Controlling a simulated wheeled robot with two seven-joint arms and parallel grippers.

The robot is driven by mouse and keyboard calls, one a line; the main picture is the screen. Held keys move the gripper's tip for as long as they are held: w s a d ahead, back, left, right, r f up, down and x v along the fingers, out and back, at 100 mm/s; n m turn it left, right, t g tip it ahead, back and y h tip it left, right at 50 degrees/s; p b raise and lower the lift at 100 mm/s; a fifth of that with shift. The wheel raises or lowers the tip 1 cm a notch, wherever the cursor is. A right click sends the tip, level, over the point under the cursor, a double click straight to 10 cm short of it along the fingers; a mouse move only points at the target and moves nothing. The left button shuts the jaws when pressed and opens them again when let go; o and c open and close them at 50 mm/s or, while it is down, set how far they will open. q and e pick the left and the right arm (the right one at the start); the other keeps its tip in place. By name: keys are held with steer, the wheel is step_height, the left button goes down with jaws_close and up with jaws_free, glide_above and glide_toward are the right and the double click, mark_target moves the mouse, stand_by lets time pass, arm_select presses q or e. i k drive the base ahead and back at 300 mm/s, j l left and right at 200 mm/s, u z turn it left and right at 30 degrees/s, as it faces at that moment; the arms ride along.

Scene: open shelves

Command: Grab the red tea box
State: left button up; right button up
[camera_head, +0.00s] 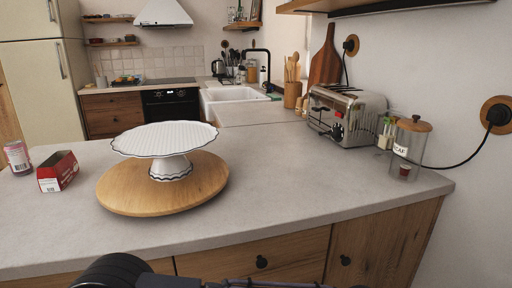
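The red tea box (59,171) sits on the grey countertop at the far left. It is small, with dark red sides and a white patch on its front face. It stands just left of the round wooden board and right of a pinkish can, apart from the can. Nothing is touching it from above. Dark parts of my own body show at the bottom edge of the head view. Neither gripper's fingers can be seen.
A white scalloped cake stand (164,141) stands on the round wooden board (120,195). The can (17,158) stands at the left edge. A toaster (343,113) and a glass jar (410,146) stand at the right. The counter's (290,190) middle is clear.

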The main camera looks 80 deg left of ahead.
mark_target(53, 175)
steer(key=u, duration=4.2)
steer(key=i+j+u, duration=0.3)
steer(key=i+j, duration=0.3)
